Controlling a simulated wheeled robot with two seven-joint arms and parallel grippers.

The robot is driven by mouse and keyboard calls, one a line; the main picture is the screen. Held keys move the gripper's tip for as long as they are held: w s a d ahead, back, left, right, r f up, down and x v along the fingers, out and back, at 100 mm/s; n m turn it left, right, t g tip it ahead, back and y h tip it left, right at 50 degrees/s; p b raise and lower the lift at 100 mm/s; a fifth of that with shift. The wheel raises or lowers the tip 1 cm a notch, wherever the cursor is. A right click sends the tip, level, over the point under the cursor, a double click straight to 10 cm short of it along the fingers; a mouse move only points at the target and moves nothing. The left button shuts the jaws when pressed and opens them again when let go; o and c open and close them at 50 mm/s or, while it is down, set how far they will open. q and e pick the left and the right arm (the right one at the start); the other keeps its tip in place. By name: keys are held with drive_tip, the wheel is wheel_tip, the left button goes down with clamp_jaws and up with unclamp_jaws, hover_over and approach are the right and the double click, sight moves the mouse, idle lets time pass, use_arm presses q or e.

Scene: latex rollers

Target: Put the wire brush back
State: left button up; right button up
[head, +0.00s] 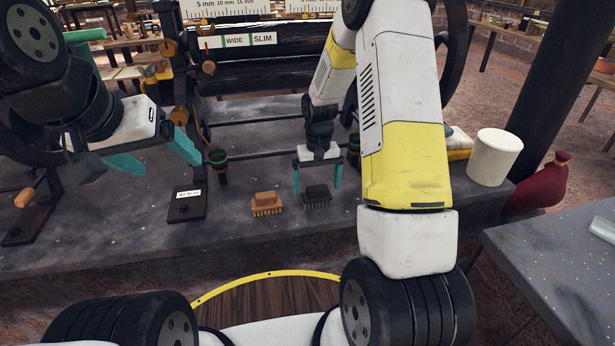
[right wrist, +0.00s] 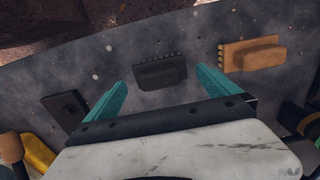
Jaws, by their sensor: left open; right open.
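Two block brushes lie side by side near the front edge of the grey table. One is dark (head: 317,194) with dark bristles; the other is orange-brown (head: 267,201) with yellowish bristles. My right gripper (head: 317,181) points down, open and empty, just behind the dark brush. In the right wrist view the dark brush (right wrist: 160,72) appears beyond the gap between the open fingers (right wrist: 161,84), and the orange-brown brush (right wrist: 252,54) is to the right. My left gripper (head: 165,163) is open and empty, up at the left, away from both brushes.
The roller frame with a "WIDE SLIM" label (head: 248,40) stands behind. A dark block (right wrist: 65,109) lies left of the fingers in the right wrist view. The front strip of table looks clear.

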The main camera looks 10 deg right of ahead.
sight(317, 186)
wheel_tip(317, 186, up, 7)
drive_tip(key=shift+r, duration=0.1)
drive_tip(key=s+r+t, duration=0.2)
drive_tip(key=s+r, duration=0.3)
drive_tip(key=r, duration=0.5)
drive_tip(key=s+a+r+t+y, duration=0.1)
drive_tip(key=s+r+t, duration=0.1)
drive_tip(key=s+r, duration=0.4)
drive_tip(key=s+a+r+t+y, duration=0.1)
drive_tip(key=s+r, duration=0.5)
drive_tip(key=s, duration=0.7)
drive_tip(key=shift+s+t, duration=0.15)
drive_tip(key=shift+t, duration=0.45)
drive_tip(key=shift+a, duration=0.1)
